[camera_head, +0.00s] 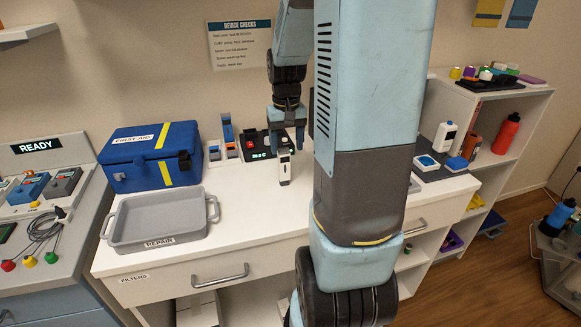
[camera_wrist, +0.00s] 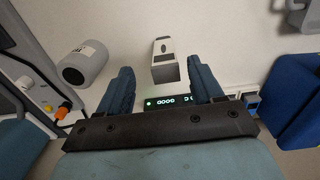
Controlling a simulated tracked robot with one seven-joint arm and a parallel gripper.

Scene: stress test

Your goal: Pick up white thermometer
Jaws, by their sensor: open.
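In the wrist view the thermometer (camera_wrist: 166,70), white with a grey end, shows between and just beyond my open fingertips (camera_wrist: 160,64). I see no clear contact. Nothing is held.
The black device (camera_head: 257,153) sits close behind; its display (camera_wrist: 170,102) shows between my fingers. A grey REPAIR tray (camera_head: 160,240) and a blue first-aid box (camera_head: 150,155) stand left. My arm hides part of the counter at right. The front counter near the thermometer is clear.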

